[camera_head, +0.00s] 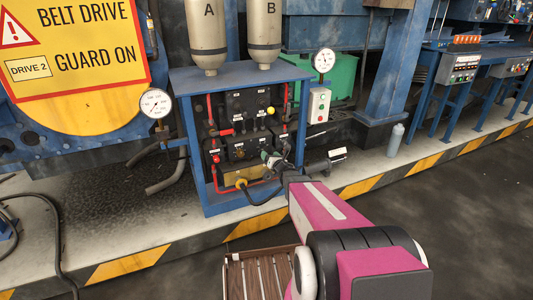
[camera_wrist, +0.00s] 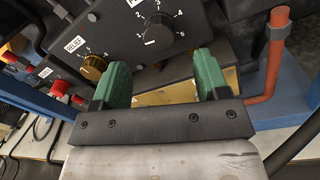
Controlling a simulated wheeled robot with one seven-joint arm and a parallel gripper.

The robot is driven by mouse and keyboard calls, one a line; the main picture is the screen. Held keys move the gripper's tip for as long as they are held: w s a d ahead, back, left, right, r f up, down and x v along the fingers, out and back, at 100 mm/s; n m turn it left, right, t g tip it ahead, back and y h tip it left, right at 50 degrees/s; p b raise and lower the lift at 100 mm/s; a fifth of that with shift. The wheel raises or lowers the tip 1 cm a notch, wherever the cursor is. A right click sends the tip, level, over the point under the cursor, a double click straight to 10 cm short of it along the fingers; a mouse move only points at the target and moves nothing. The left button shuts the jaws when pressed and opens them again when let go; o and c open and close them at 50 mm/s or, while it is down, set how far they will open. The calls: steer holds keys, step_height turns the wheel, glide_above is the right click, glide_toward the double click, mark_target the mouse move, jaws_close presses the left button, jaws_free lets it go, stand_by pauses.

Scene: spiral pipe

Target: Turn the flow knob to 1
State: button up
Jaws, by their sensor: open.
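In the wrist view, a black knob (camera_wrist: 159,31) sits on a dark panel inside a ring of white numbers. Its white mark is at its lower left; the digit beside it is too small to read surely. The label above is cut off, so I cannot confirm that it says flow. A brass knob (camera_wrist: 93,66) with a RELIEF label is to its left. My gripper (camera_wrist: 162,72) is open and empty, its green fingers apart below the black knob, with no clear contact. In the head view my gripper (camera_head: 268,158) is at the blue-framed panel cabinet (camera_head: 190,150), hiding part of the panel.
Red fittings (camera_wrist: 65,91) stick out at the left of the wrist view. An orange-red pipe (camera_wrist: 275,55) rises at the right, close to the fingers. In the head view, two bottles (camera_head: 206,35) stand on the cabinet and a gauge (camera_head: 156,103) is at its left.

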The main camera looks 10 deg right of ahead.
steer(key=v, duration=0.5)
steer(key=s+d+m+g+h, duration=0.3)
steer(key=s+m+g+h, duration=0.6)
steer(key=m, duration=1.3)
steer(key=s+a+m+g+y, duration=0.1)
steer(key=s+a+m+g, duration=0.2)
steer(key=s+m, duration=0.3)
steer(key=s+a+r+m+g+y, duration=0.1)
steer(key=s+m+g, duration=0.4)
steer(key=s, duration=0.7)
steer(key=shift+a+m+y, duration=0.8)
steer(key=shift+a+m, duration=0.35)
steer(key=shift+m, duration=0.05)
